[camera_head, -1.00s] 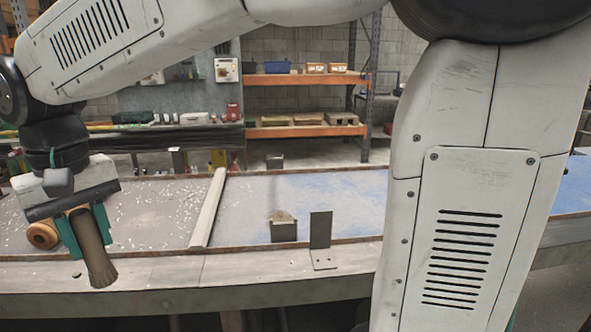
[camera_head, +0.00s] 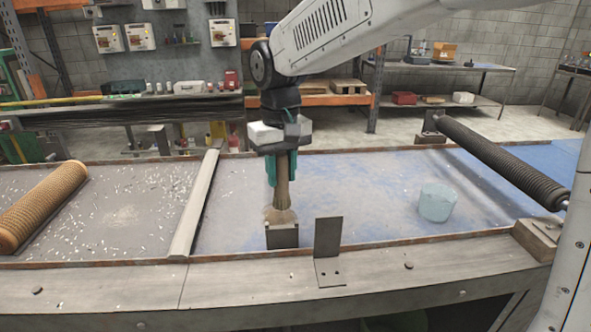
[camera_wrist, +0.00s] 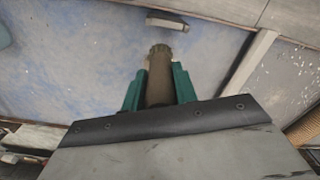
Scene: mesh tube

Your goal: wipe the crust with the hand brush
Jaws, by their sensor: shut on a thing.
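The hand brush (camera_head: 283,190) is upright in my gripper (camera_head: 281,178), with its tan bristles down at the top of a small dark block (camera_head: 282,237). The crust is a tan patch on top of that block; the bristles overlap it, so I cannot separate the two clearly or tell whether they touch. My gripper's teal fingers are shut on the brush handle. In the wrist view the brush (camera_wrist: 160,82) stands between the fingers, and its bristles are out of sight.
An upright metal bracket (camera_head: 328,240) stands right of the block at the bed's front edge. A raised bar (camera_head: 195,205) lies to the left, with a tan roller (camera_head: 40,205) beyond. A pale blue cylinder (camera_head: 437,202) and a dark roller (camera_head: 500,160) are to the right.

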